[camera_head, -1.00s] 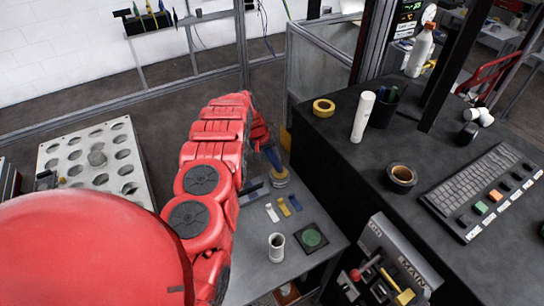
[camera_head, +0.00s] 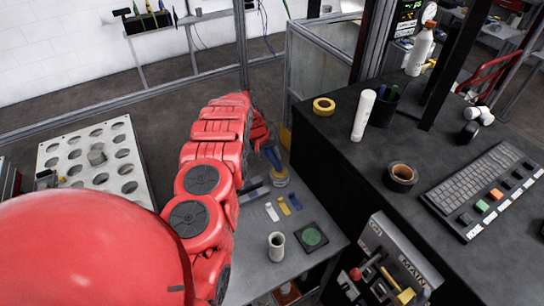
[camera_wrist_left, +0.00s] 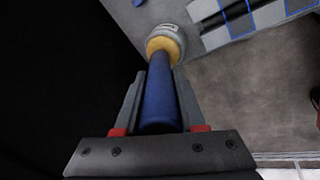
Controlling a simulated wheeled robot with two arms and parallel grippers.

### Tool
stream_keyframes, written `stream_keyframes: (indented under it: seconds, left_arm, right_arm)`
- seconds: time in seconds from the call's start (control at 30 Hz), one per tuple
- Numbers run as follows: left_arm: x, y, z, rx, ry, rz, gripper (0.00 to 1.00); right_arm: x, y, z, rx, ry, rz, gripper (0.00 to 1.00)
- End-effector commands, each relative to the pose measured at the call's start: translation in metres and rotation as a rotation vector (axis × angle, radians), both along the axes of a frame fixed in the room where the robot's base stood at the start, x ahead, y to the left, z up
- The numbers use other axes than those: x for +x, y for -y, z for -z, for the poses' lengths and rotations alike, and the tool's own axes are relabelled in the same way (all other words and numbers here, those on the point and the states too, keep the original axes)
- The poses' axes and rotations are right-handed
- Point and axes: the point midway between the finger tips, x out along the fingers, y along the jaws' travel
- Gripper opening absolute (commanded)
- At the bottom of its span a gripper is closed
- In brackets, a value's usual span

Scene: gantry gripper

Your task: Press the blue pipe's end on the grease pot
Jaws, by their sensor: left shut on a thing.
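The blue pipe (camera_wrist_left: 160,95) is held between the two fingers of my left gripper (camera_wrist_left: 160,100) in the left wrist view. Its far end meets the yellow top of the grease pot (camera_wrist_left: 172,35), a grey round pot; the end itself looks to be at or in the yellow. In the head view a short part of the blue pipe (camera_head: 271,158) shows below my red left arm, above the grease pot (camera_head: 280,178) on the grey table. My left gripper (camera_head: 266,146) is mostly hidden there by the arm. My right gripper is not in view.
On the grey table (camera_head: 262,255) lie small white, yellow and blue pieces (camera_head: 283,206), a white cup (camera_head: 276,246) and a dark square pad with a green disc (camera_head: 311,236). The black bench (camera_head: 350,185) rises close on the right. A plate with holes (camera_head: 95,160) stands at left.

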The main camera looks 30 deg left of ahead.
Motion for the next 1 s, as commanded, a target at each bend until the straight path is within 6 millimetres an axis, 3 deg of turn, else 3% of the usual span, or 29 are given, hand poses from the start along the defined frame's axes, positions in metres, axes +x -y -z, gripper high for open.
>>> stream_keyframes:
  seconds: [1.0]
  left_arm:
    - [0.0001,0.0001,0.0011,0.000,0.000,0.001,0.00]
  right_arm:
    - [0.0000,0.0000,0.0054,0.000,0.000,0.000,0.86]
